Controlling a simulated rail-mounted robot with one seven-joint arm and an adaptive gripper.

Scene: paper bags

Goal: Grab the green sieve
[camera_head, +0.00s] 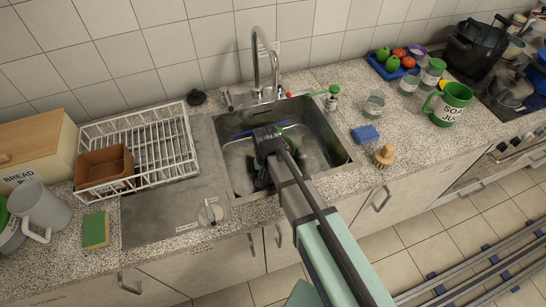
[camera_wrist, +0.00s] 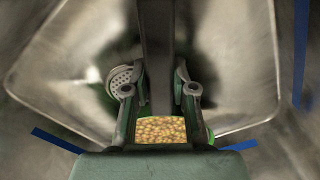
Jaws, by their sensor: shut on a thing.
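My gripper (camera_head: 262,178) reaches down into the sink basin, and its fingertips are hard to make out in the head view. In the wrist view my gripper (camera_wrist: 159,88) has a finger on each side of a dark upright bar, shut on it. Between the fingers, close to the palm, a green-rimmed piece with a speckled yellow face shows; I take it for part of the green sieve (camera_wrist: 160,130). Most of the sieve is hidden by my gripper and arm, so its full outline cannot be told.
The metal sink (camera_head: 330,140) has walls close around my gripper, and a round perforated drain (camera_wrist: 122,80) shows beside the left finger. The faucet (camera_head: 268,70) stands behind. A white dish rack (camera_head: 150,150) is left; a blue sponge (camera_head: 365,134) and wooden brush (camera_head: 384,154) are right.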

